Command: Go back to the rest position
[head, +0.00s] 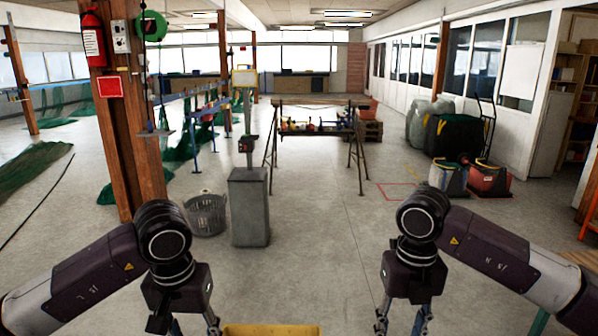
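My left gripper (194,326) hangs at the bottom edge, left of centre, pointing down. My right gripper (401,324) hangs at the bottom edge, right of centre, also pointing down. The visible finger parts of each stand apart, and I see nothing held between them. The fingertips of both are cut off by the frame's lower edge. Both forearms come in low from the sides, and the two grippers are well apart.
A yellow edge (272,330) shows between the grippers. A grey pedestal (249,207) and a mesh basket (206,214) stand ahead, beside a wooden post (129,140). A trestle table (318,101) stands farther off.

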